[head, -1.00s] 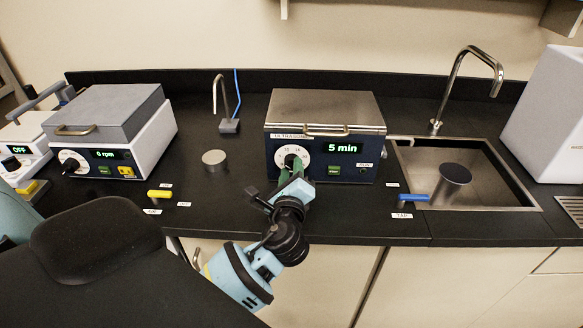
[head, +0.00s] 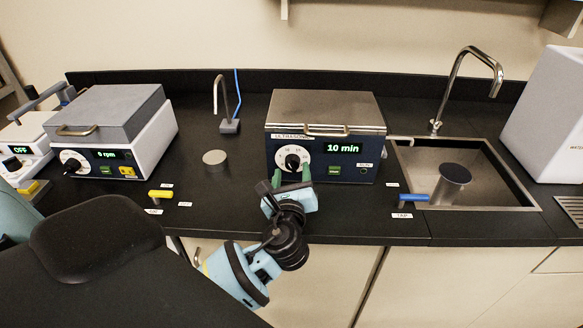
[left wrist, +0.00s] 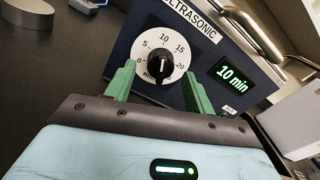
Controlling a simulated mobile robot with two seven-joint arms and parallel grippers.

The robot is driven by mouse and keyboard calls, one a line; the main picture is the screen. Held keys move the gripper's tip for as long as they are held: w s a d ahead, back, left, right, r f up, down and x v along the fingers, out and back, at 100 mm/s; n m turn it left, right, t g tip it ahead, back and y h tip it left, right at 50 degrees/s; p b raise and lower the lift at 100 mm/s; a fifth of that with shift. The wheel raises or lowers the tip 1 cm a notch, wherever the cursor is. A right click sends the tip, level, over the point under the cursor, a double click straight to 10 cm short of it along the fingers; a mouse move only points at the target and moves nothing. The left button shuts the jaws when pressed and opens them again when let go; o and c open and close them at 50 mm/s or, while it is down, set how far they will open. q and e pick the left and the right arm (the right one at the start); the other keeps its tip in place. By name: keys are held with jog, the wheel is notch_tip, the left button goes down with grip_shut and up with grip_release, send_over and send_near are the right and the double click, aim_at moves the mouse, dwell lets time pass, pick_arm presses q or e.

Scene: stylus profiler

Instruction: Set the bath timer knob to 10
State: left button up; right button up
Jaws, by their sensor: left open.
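The ultrasonic bath (head: 325,135) stands on the bench with its lid down, and its green display (head: 344,148) reads 10 min. Its timer knob (head: 292,162) is black on a white dial. In the left wrist view the knob (left wrist: 160,65) has its white mark pointing up at 10, and the display there (left wrist: 233,73) also reads 10 min. My left gripper (head: 291,178) is open in front of the dial. Its green fingers (left wrist: 157,88) are apart, below and to either side of the knob, and hold nothing. My right gripper is not in view.
A sink (head: 480,178) with a tall tap and a blue handle (head: 416,198) is at the right. A centrifuge-like box (head: 115,130) reading 0 rpm is at the left. A grey cylinder (head: 215,160) and yellow handle (head: 160,194) stand between. Bench space before the bath is mostly clear.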

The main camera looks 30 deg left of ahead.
pick_arm(q)
jog(key=v, duration=0.2)
jog(key=p+v, duration=0.1)
jog(key=v, duration=0.1)
jog(key=shift+s+d+r, duration=0.15)
jog(key=shift+s+r, duration=0.1)
jog(key=shift+p+v, duration=0.55)
jog(key=shift+v, duration=0.75)
jog(key=shift+f, duration=0.15)
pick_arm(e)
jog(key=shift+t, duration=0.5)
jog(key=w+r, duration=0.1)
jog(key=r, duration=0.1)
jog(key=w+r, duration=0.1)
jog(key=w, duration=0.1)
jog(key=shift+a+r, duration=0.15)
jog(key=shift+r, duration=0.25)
pick_arm(q)
jog(key=shift+s, duration=0.1)
jog(key=v, duration=0.7)
jog(key=shift+s+d+b, duration=0.15)
jog(key=shift+s+b, duration=0.2)
jog(key=shift+b, duration=0.1)
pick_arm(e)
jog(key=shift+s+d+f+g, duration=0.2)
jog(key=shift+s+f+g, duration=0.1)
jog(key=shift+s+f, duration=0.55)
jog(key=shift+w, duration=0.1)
